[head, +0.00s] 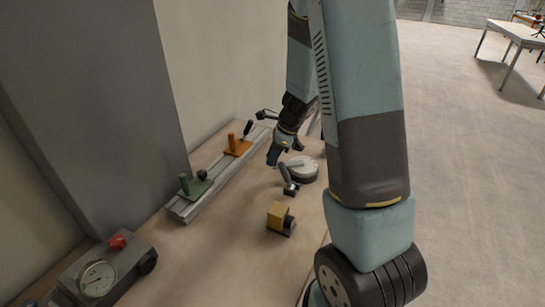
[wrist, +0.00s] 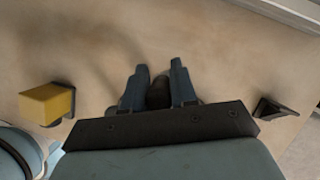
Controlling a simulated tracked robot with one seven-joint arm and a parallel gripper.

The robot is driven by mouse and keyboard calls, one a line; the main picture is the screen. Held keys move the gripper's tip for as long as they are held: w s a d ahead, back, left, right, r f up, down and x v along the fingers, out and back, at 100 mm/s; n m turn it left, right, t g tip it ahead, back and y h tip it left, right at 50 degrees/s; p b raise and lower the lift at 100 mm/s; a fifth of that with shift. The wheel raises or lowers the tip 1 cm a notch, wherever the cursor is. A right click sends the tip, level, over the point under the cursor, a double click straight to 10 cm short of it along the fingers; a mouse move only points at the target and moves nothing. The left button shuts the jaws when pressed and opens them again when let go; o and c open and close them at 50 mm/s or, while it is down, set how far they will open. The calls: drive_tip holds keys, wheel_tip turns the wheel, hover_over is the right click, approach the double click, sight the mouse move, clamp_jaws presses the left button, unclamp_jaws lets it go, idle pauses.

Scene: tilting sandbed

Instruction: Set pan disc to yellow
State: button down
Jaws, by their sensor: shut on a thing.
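The pan disc, a pale round disc (head: 303,168), lies on the bench beneath my arm in the head view. A short grey lever with a black end (head: 290,188) shows at its near left edge. My gripper (head: 277,160) points down at the disc's left side. In the wrist view its two blue fingers (wrist: 158,88) are closed around a dark knob (wrist: 158,95). I cannot tell how the knob joins the disc. A yellow block (head: 277,217) stands on the near side, apart from my gripper; it also shows at the left in the wrist view (wrist: 46,104).
A dark marker (wrist: 274,108) stands right in the wrist view. A gauge box (head: 98,279) sits near left. Bench between rail and yellow block is clear.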

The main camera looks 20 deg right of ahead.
drive_tip(key=w+m, duration=0.1)
drive_tip(key=w+m+t, duration=0.1)
drive_tip(key=shift+w+d+m+h, duration=0.2)
drive_tip(key=shift+d+m+h, duration=0.15)
drive_tip(key=shift+m+h, duration=0.05)
drive_tip(key=w+m, duration=0.1)
drive_tip(key=w+d+m, duration=0.1)
drive_tip(key=shift+w+d+m+t+h, duration=0.1)
drive_tip(key=shift+w+m+t+h, duration=0.05)
drive_tip(key=shift+m+t+h, duration=0.2)
drive_tip(key=shift+w+d, duration=0.55)
drive_tip(key=shift+w, duration=0.05)
drive_tip(key=c, duration=1)
unclamp_jaws()
drive_tip(key=shift+o, duration=0.2)
drive_tip(key=shift+r, duration=0.1)
drive_tip(key=v, duration=1.3)
drive_tip(key=shift+s+d+r, duration=0.2)
